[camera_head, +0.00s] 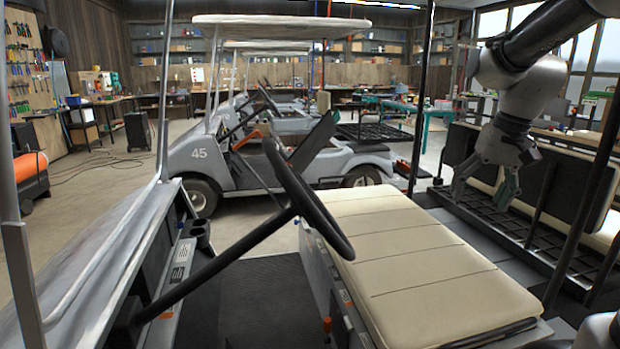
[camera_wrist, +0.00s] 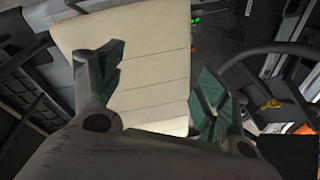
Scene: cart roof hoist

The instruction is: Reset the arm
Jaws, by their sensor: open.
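My gripper (camera_head: 483,187) hangs at the right in the head view, fingers pointing down. It is over the black slatted rack behind the cream seat. In the wrist view my gripper (camera_wrist: 155,85) shows its two green-padded fingers spread wide apart. Nothing is between them but the view of the cream seat (camera_wrist: 150,35) beyond. My arm reaches in from the upper right of the head view, with its elbow above the gripper.
The near cart's cream seat (camera_head: 400,245), steering wheel (camera_head: 305,200) and dark roof posts (camera_head: 422,95) surround the work space. A second seat back (camera_head: 535,165) stands right. White-roofed cart 45 (camera_head: 225,160) is parked beyond. Open floor (camera_head: 110,185) lies at left.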

